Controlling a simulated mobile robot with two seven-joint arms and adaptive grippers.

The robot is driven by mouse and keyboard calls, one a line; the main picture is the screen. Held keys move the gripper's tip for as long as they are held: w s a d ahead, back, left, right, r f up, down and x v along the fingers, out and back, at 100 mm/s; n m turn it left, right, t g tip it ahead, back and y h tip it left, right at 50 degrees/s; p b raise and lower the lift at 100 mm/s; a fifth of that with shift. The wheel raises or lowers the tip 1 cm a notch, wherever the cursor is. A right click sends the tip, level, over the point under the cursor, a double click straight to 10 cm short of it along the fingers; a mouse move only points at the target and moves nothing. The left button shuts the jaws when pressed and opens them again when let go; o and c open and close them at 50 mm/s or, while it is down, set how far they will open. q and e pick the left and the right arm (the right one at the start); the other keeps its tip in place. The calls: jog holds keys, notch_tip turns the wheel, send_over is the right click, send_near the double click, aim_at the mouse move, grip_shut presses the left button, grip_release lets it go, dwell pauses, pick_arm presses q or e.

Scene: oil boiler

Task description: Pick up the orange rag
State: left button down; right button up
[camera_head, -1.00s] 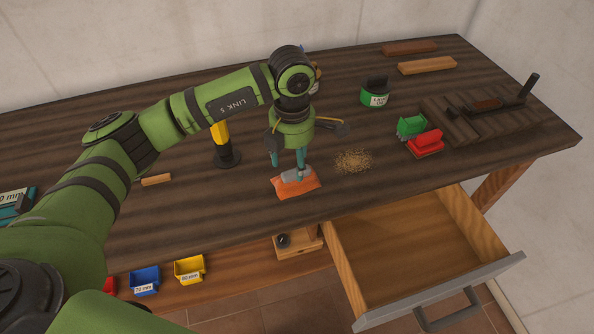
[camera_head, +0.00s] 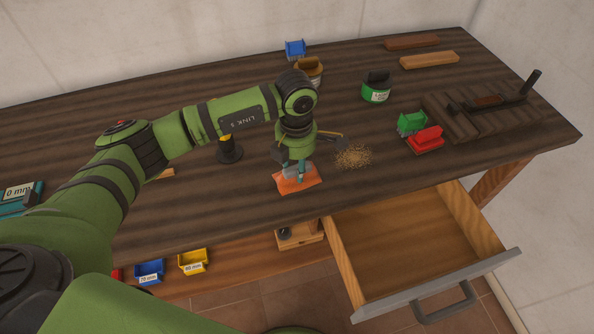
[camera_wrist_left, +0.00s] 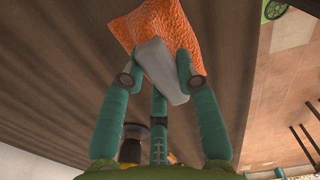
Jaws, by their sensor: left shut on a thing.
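The orange rag (camera_head: 309,184) lies on the dark wooden bench near its front edge, with a grey block-like piece on top. My left gripper (camera_head: 296,169) is down over it from above, its teal fingers closed around the grey piece. In the left wrist view, the orange rag (camera_wrist_left: 184,24) spreads beyond the fingertips. There the left gripper (camera_wrist_left: 158,76) has a finger on either side of the grey piece and a third behind it. The rag seems to be still on or very near the bench. My right gripper is not in view.
A pile of shavings (camera_head: 354,156) lies right of the rag. Red (camera_head: 426,139) and green (camera_head: 411,123) pieces, a green tin (camera_head: 376,92) and a slatted board (camera_head: 470,118) are farther right. An open drawer (camera_head: 410,245) juts out in front. A black-based tool (camera_head: 229,152) stands left.

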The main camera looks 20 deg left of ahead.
pick_arm(q)
jog(key=shift+r+b, duration=0.35)
jog(key=shift+r, duration=0.05)
jog(key=r+b, duration=0.1)
jog(key=d+r+b, duration=0.1)
jog(key=r, duration=0.1)
jog(key=shift+s+r, duration=0.2)
jog(key=shift+r, duration=0.05)
jog(key=s+d+r+b, duration=0.3)
jog(key=s+d+r, duration=0.2)
jog(key=d, duration=0.4)
jog(key=shift+d+r, duration=0.15)
jog(key=shift+r, duration=0.7)
